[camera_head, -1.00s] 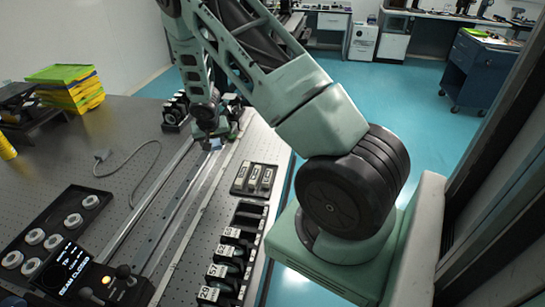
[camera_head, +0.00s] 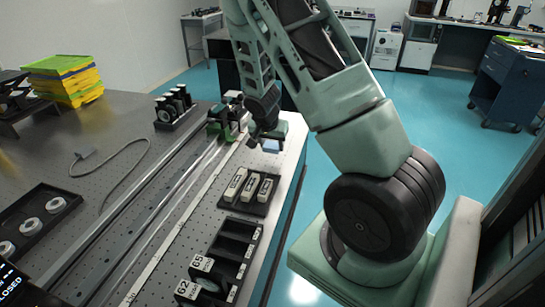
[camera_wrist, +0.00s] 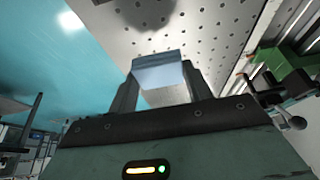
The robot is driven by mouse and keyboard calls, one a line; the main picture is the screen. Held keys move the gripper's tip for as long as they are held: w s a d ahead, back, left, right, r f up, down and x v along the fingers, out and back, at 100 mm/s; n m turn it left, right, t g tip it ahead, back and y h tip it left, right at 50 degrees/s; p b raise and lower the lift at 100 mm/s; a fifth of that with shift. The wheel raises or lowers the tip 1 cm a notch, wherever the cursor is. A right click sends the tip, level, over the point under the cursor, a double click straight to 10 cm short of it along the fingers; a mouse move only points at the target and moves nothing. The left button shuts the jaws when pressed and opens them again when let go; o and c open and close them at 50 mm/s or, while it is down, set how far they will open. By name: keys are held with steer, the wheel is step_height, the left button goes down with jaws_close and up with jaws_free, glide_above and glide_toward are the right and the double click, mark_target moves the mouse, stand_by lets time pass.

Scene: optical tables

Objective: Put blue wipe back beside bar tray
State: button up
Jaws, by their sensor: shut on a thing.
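The blue wipe (camera_head: 270,146) is a small light-blue piece under my gripper (camera_head: 273,140) in the head view. In the wrist view the wipe (camera_wrist: 160,78) sits between the two fingers of my gripper (camera_wrist: 160,88), which is shut on it. My gripper is over the table's right edge region, just beyond the bar tray (camera_head: 245,208). The bar tray is black and holds several pale bars. Whether the wipe touches the table cannot be told.
The perforated optical table (camera_head: 110,150) has long metal rails to the left of the bar tray. Green mounts (camera_head: 222,128) stand on the rails left of my gripper. A black slotted rack (camera_head: 225,262) lies nearer. Blue floor lies beyond the table's right edge.

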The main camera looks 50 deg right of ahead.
mark_target(270, 152)
steer(key=shift+f, duration=2.5)
steer(key=shift+f, duration=0.15)
steer(key=o, duration=1)
